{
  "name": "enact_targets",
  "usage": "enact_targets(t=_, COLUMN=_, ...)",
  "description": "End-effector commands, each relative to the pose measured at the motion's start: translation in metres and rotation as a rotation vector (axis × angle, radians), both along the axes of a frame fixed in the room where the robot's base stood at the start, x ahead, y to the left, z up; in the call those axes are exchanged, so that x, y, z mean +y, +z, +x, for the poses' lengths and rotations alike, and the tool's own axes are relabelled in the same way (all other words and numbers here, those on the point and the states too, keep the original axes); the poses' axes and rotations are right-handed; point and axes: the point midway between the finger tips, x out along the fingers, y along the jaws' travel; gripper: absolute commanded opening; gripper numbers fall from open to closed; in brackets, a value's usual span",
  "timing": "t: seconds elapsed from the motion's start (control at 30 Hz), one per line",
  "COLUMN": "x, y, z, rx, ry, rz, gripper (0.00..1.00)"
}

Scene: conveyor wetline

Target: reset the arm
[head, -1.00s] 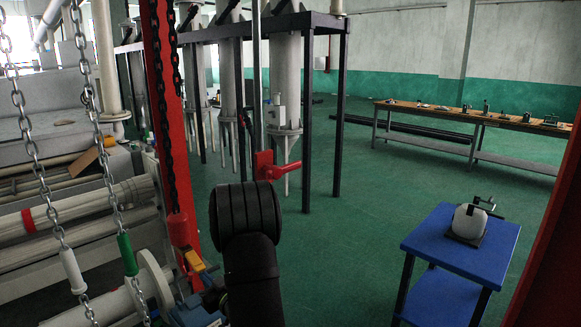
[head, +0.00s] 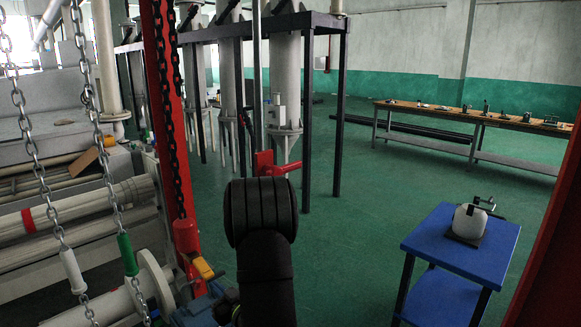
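My black arm (head: 262,235) rises from the bottom centre of the head view, with a thick rounded joint at its top. No fingertips of my gripper can be made out, so its opening and anything in it are hidden. A red and yellow hook block (head: 187,237) hangs on a dark chain to the left of my arm. A red lever-like part (head: 272,165) shows just above and behind the arm's joint.
A blue table (head: 465,245) with a small clamp device (head: 470,220) stands at right. Silvery chains (head: 30,135) hang at left before rollers (head: 80,215). A red post (head: 165,130) stands left of my arm. A long workbench (head: 475,118) is at the back right. Green floor between is clear.

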Motion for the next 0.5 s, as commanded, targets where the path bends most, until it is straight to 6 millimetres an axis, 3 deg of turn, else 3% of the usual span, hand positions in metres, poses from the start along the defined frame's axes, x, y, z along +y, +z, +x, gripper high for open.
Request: enact_targets(t=0.5, x=-0.0093, y=-0.0010, z=-0.0098, rx=0.003, ry=0.000, rz=0.000, gripper=0.00)
